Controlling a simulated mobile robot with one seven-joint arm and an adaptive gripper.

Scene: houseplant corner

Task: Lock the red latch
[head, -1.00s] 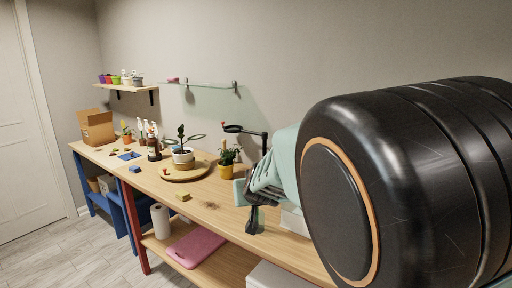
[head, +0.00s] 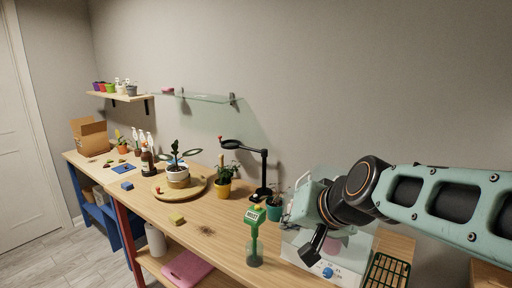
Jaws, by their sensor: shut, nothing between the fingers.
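I cannot clearly make out a red latch in the head view. A white appliance with a blue knob (head: 327,272) stands at the right end of the wooden bench, partly behind my arm. A pinkish-red patch (head: 336,243) shows on it beside my wrist, too small and covered to identify. My gripper (head: 308,256) points down in front of this appliance. Its dark fingers are shut and empty. I cannot tell whether they touch the appliance.
A green rack (head: 388,272) lies to the right.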

